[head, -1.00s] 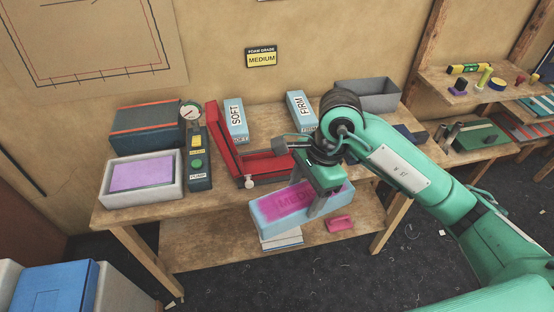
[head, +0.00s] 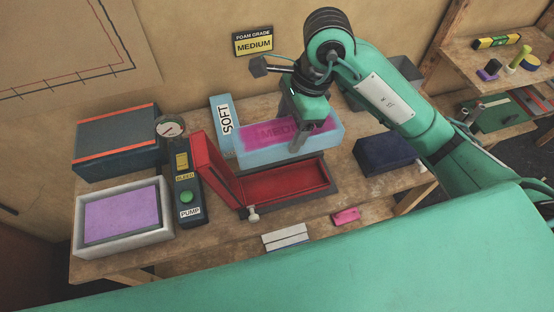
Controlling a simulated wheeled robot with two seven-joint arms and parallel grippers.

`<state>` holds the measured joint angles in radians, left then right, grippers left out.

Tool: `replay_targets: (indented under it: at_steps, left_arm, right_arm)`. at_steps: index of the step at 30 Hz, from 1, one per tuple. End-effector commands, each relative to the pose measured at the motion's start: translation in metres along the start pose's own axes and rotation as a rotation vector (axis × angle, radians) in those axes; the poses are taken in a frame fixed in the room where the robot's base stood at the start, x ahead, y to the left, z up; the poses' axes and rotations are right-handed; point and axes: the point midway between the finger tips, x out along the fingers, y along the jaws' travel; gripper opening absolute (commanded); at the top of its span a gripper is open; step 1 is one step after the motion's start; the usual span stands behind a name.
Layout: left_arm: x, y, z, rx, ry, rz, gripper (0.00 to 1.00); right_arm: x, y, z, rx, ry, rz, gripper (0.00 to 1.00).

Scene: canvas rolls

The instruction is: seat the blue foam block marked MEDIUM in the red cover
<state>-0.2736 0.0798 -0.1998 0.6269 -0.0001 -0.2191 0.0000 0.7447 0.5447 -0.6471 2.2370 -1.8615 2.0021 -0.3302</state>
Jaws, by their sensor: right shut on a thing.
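My right gripper (head: 296,138) is shut on the blue foam block marked MEDIUM (head: 248,158), whose top is mostly magenta. The block is held just behind the red cover, seemingly above table height; the exact gap is unclear. The gripper partly hides the lettering. The red cover (head: 290,185) lies open on the table, with an empty red well and its lid (head: 212,165) standing up on the left. A small pale knob (head: 253,217) sits at its front corner. My left gripper is not in view.
A block marked SOFT (head: 221,115) stands close behind the held block. A pump box (head: 188,190), a tray with a purple pad (head: 78,235) and a dark box (head: 117,143) are at left. A dark blue item (head: 385,155) is at right. A pink block (head: 346,216) and pale strips (head: 286,237) lie in front.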

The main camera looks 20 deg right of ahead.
Motion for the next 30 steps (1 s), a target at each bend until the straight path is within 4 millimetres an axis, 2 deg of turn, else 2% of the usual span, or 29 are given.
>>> replay_targets:
  at_steps: [5, 9, 12, 17, 24, 30]
  left_arm:
    - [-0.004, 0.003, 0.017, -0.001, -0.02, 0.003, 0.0]
    - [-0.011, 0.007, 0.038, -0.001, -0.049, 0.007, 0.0]
    - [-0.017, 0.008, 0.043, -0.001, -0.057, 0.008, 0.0]
    - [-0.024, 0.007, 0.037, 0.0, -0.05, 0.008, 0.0]
    - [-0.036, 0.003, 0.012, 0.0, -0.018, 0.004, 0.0]
    - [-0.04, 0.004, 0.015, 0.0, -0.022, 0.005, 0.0]
  right_arm:
    - [0.008, 0.001, -0.002, 0.002, 0.0, 0.003, 0.41]
    - [0.03, 0.002, -0.009, 0.002, 0.002, 0.006, 0.41]
    - [0.049, 0.002, -0.014, 0.004, 0.001, 0.007, 0.41]
    - [0.082, 0.002, -0.023, 0.003, 0.002, 0.008, 0.41]
    - [0.132, 0.002, -0.037, 0.003, 0.0, 0.006, 0.41]
    - [0.154, 0.001, -0.043, 0.001, 0.0, 0.001, 0.41]
